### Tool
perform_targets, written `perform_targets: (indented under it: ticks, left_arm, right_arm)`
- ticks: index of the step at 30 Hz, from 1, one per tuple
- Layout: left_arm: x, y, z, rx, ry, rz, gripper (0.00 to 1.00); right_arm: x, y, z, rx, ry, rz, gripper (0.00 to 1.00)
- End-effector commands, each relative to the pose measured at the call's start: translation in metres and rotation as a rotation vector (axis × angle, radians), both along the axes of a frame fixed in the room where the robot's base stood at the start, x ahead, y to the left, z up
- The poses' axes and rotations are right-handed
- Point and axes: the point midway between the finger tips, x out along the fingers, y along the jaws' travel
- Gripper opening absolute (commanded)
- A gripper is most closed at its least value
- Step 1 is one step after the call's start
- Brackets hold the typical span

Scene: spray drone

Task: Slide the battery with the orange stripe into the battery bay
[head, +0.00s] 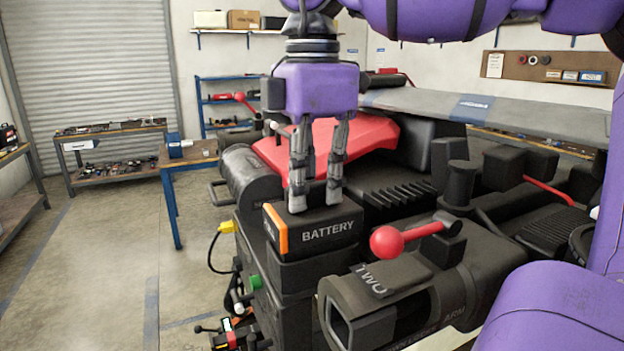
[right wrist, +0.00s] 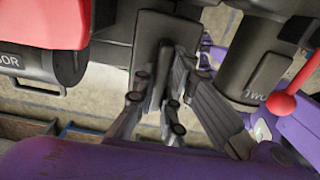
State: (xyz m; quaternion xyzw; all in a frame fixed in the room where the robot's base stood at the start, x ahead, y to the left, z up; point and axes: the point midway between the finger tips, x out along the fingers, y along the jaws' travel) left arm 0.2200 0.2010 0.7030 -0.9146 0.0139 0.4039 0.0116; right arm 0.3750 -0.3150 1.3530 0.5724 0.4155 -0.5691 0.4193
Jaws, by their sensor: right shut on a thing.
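The battery (head: 330,232) is a dark block with the word BATTERY on its side and an orange stripe (head: 276,228) at its left end. It sits upright at the top of a dark box-like part (head: 300,272) of the machine; I cannot tell whether it rests on it or is held just above. My right gripper (head: 314,203) comes down from above and is shut on the battery's top, where its fingertips hide the grip. The gripper's fingers also show in the right wrist view (right wrist: 165,105). I cannot clearly make out which opening is the battery bay. My left gripper is not in view.
A hollow dark arm marked TWO (head: 400,300) and a red ball-ended lever (head: 392,242) stand right of the battery. A red cover (head: 340,145) lies behind. A yellow plug (head: 226,228) is at the left. Open floor (head: 100,260) lies further left.

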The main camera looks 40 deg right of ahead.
Motion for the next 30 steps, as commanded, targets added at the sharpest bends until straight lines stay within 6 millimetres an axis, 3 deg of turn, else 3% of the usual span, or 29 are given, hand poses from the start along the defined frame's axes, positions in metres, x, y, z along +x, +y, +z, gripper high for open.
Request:
perform_targets:
  ticks: [15, 27, 28, 30]
  left_arm:
    - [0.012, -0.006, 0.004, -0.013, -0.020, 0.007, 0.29]
    - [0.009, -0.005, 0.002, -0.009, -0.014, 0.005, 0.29]
    - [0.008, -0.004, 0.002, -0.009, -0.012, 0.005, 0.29]
    - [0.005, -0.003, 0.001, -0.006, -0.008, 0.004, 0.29]
  right_arm:
    - [0.000, 0.000, -0.009, -0.001, -0.005, 0.000, 0.00]
    - [0.000, 0.000, -0.017, 0.000, -0.004, 0.000, 0.00]
    - [0.000, 0.000, -0.017, 0.000, -0.004, 0.000, 0.12]
    - [0.000, 0.000, -0.017, 0.000, -0.004, 0.000, 0.21]
